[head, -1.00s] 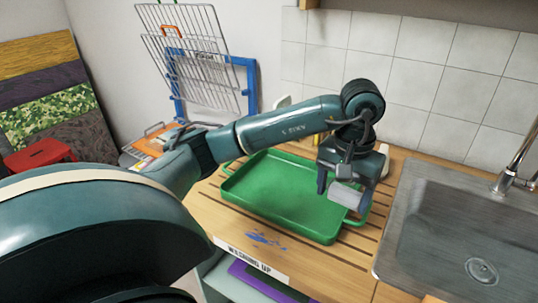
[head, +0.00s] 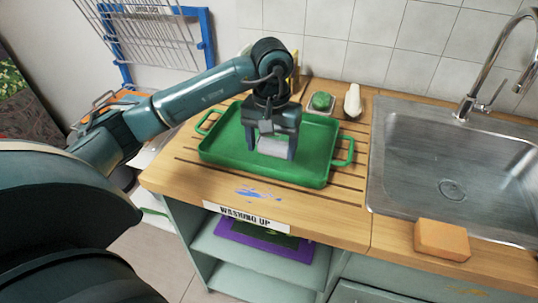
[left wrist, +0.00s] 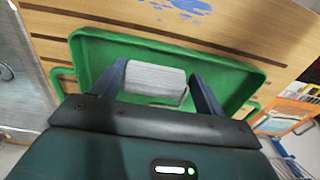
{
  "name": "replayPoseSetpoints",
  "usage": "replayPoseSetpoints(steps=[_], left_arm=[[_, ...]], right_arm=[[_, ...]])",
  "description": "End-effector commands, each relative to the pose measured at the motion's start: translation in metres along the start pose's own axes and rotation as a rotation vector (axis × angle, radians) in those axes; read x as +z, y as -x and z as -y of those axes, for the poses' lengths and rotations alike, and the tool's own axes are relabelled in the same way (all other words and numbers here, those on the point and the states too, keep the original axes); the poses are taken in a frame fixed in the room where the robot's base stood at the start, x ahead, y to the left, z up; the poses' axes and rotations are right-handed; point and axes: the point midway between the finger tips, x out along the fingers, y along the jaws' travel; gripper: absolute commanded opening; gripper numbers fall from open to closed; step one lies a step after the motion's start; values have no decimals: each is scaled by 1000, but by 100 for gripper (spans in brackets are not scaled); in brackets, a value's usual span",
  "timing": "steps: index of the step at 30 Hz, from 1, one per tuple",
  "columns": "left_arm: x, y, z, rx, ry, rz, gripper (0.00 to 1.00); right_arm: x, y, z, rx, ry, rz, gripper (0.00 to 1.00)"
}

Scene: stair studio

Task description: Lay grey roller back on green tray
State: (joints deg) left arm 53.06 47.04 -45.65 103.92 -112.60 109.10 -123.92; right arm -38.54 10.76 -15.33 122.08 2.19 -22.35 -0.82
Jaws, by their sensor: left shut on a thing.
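The green tray (head: 215,146) lies on the slatted wooden counter, with a loop handle at each end. My left gripper (head: 271,150) points down over the middle of the tray, shut on the grey roller (head: 272,147). In the left wrist view the roller (left wrist: 155,80) sits between the two fingers (left wrist: 160,84), with a thin wire frame beside it and the tray (left wrist: 95,48) behind. The roller is low over the tray floor; I cannot tell whether it touches. My right gripper is not in view.
A steel sink (head: 440,165) with a tap (head: 495,65) is to the right. An orange sponge (head: 441,240) lies at its front edge. A small dish with a green item (head: 322,101) and a white object (head: 352,100) stand behind the tray. Blue paint smears mark the front counter.

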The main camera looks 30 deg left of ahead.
Motion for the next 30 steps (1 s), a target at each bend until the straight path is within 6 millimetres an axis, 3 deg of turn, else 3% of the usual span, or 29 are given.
replayPoseSetpoints(steps=[13,25,26,30], left_arm=[[2,-49,-1,0,-1,2,50],[1,-58,0,-1,-1,-2,50],[1,-56,0,0,-1,-2,75],[1,-55,0,0,-1,-1,86]], right_arm=[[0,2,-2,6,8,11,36],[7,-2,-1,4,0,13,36],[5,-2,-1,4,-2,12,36],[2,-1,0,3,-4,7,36]])
